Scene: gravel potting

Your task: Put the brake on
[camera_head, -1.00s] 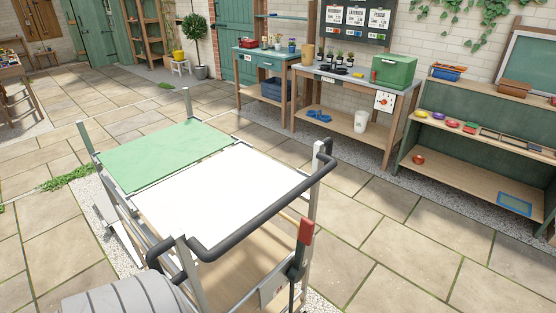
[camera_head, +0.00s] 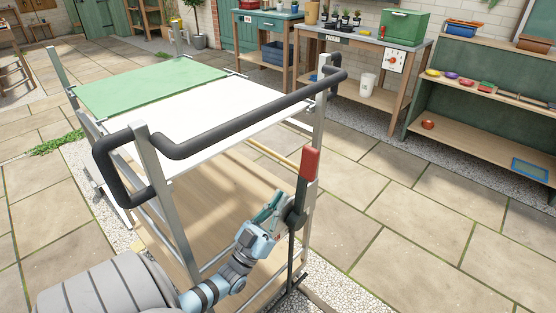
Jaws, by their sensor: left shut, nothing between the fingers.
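The brake lever, with a red grip (camera_head: 310,163) on a dark shaft, stands upright at the near right post of the trolley. Its dark pivot sits at a plate on the post. My left gripper (camera_head: 277,203) is shut and empty. In the picture it lies just left of the lever, below the red grip; I cannot tell whether it touches the lever or plate. The trolley has a dark push handle (camera_head: 235,128), a white top panel (camera_head: 205,112) and a green top panel (camera_head: 150,85). My right gripper does not show.
The trolley's lower wooden shelf (camera_head: 205,195) lies behind my left arm. A bench with a green box (camera_head: 393,27) and a green shelf unit (camera_head: 480,95) stand at the back right. The paving right of the trolley is clear.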

